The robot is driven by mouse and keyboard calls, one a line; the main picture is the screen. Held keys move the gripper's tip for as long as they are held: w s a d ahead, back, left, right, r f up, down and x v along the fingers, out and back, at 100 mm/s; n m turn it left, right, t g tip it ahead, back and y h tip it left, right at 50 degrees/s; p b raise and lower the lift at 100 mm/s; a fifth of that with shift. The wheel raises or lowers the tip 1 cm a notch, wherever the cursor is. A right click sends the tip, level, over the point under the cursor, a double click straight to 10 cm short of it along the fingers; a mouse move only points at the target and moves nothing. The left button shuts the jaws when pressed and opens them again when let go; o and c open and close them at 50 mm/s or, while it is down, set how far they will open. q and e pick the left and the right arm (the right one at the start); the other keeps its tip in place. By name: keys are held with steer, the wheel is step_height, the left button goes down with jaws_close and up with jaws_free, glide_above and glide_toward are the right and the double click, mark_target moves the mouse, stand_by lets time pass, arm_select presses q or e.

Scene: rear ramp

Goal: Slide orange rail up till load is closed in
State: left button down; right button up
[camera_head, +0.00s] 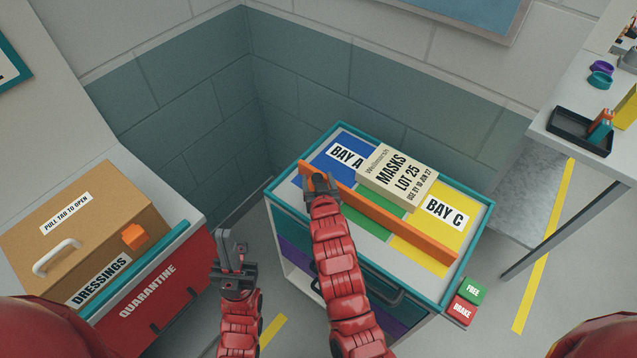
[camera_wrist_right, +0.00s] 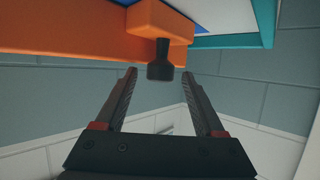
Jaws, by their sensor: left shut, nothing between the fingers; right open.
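The orange rail (camera_head: 400,228) runs along the near part of the trolley top, left of and nearer than the cream masks box (camera_head: 397,176). A narrow green strip shows between rail and box. My right gripper (camera_head: 318,184) is at the rail's far left end. In the right wrist view the open right gripper (camera_wrist_right: 160,72) faces a dark knob (camera_wrist_right: 160,60) under the orange rail (camera_wrist_right: 90,40); the knob is around fingertip level, not gripped. My left gripper (camera_head: 231,240) is shut and empty, left of the trolley.
The trolley's teal rim (camera_head: 480,235) surrounds blue, green and yellow bays. Free and brake blocks (camera_head: 468,300) sit at its near right corner. A dressings carton (camera_head: 80,225) on a red quarantine bin stands left. A bench (camera_head: 580,150) is at right; walls stand behind.

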steer(key=shift+s, duration=0.1)
steer(key=p+v, duration=0.2)
steer(key=v, duration=1.5)
steer(key=shift+s, duration=0.1)
